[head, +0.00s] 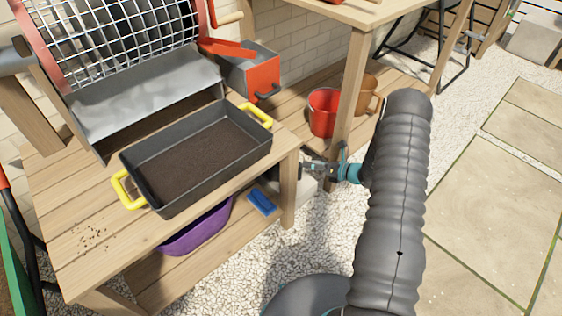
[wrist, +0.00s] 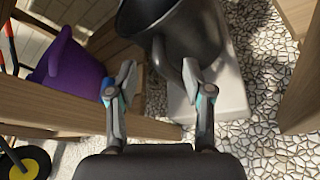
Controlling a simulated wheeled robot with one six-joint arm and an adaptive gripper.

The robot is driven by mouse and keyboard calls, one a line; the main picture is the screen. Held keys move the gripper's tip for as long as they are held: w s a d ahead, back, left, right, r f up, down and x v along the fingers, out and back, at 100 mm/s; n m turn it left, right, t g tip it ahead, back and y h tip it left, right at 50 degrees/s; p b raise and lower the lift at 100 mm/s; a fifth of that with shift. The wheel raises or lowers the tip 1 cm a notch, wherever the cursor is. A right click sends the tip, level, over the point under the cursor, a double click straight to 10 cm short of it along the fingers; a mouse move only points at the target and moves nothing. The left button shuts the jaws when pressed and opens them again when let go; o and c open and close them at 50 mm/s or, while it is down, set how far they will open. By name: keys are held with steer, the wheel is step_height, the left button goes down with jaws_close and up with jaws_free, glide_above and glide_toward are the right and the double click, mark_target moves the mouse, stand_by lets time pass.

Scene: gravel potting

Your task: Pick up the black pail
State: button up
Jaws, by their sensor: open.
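The black pail (wrist: 200,38) shows at the top middle of the wrist view, dark grey and open-mouthed. It stands on a pale slab (wrist: 232,90). My gripper (wrist: 158,75) is open, its two fingers apart and pointing toward the pail's side. The right finger overlaps the pail in the picture; the left finger is left of it. I cannot tell whether either touches. In the head view my gripper (head: 318,170) is low beside the workbench's front leg, partly hidden by my arm. I cannot make out the pail there.
A wooden workbench (head: 85,215) carries a black tray of soil (head: 180,213) with yellow handles. A purple tub (head: 198,232) and blue brush (head: 262,202) are below. A red pail (head: 323,113) and brown pail (head: 366,95) stand on the shelf behind. Gravel (head: 240,265) lies open in front.

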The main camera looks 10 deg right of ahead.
steer(key=x, duration=0.5)
steer(key=shift+f, duration=0.15)
steer(key=shift+s, duration=0.1)
steer(key=shift+c, duration=0.2)
jaws_close()
